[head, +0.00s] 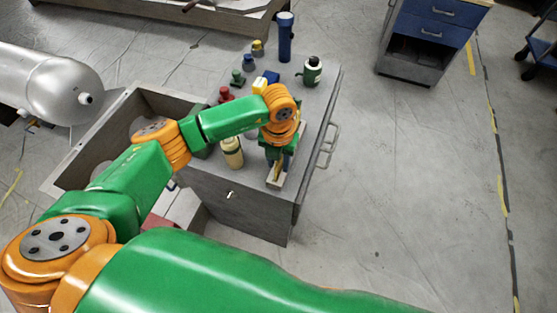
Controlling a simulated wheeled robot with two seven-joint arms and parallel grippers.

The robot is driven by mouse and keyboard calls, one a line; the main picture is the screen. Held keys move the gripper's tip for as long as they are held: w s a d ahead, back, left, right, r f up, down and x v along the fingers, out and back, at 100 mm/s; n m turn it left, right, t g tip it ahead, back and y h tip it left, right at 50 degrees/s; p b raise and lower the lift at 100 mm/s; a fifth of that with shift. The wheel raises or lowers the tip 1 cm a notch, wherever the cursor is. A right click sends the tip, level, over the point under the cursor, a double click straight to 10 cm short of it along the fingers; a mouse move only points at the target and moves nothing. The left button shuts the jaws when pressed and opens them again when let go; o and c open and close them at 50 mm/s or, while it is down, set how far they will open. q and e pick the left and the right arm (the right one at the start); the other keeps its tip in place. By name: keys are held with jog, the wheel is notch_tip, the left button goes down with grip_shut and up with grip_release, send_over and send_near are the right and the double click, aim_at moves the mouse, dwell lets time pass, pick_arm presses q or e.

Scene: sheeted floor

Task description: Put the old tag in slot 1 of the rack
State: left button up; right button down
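My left gripper (279,160) is over the near right part of a grey cabinet top (312,110), pointing down. Its fingers are small and partly hidden by my orange wrist, so I cannot tell whether they are open or shut. A pale narrow block with a slot-like top (276,182) is right below the fingers, near the cabinet's front edge. A small yellowish piece shows between the fingers and this block; I cannot tell whether it is held. I cannot make out the old tag or slot 1 for certain. My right gripper is not in view.
A cream bottle (232,153) stands left of the gripper. An open grey bin (72,160) adjoins at left.

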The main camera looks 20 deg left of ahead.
pick_arm(q)
jog(key=shift+r, duration=0.4)
notch_tip(320, 180, up, 12)
jog(key=shift+f+b, duration=0.2)
jog(key=shift+b, duration=0.45)
